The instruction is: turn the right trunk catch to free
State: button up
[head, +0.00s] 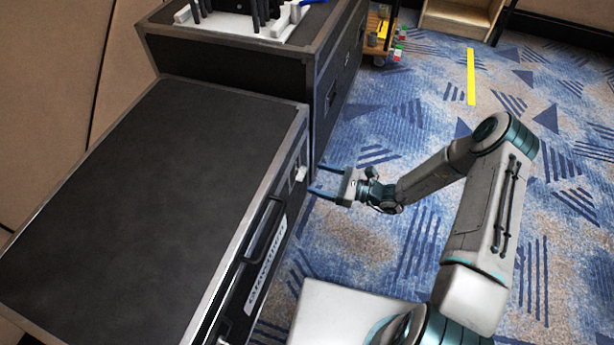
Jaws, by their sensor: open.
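The black trunk (150,180) with metal edges fills the left of the head view. Its front faces my arm and carries a handle (263,232) and a white lettered label (265,268). The right trunk catch (301,174) is a small pale piece on the front near the far right corner. Another catch (224,332) shows partly at the bottom edge. My gripper (318,182) is open and empty, its two blue fingers pointing left at the trunk front, close to the right catch. I cannot tell whether the fingers touch it or how the catch is turned.
A taller black case (230,65) stands just beyond the trunk, with a white rack (240,28) on top. A wooden cart (380,35) and a wooden shelf unit (460,18) are at the back. The patterned blue carpet (400,110) is clear to the right, with a yellow strip (471,76).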

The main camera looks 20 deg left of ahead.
aim_at(300, 173)
jog(key=shift+w+a+b, duration=0.2)
jog(key=shift+a+b, duration=0.15)
jog(key=shift+a, duration=2)
jog(key=c, duration=1)
jog(key=shift+n, duration=0.4)
jog(key=shift+n+p, duration=2.25)
jog(key=shift+n, duration=6.35)
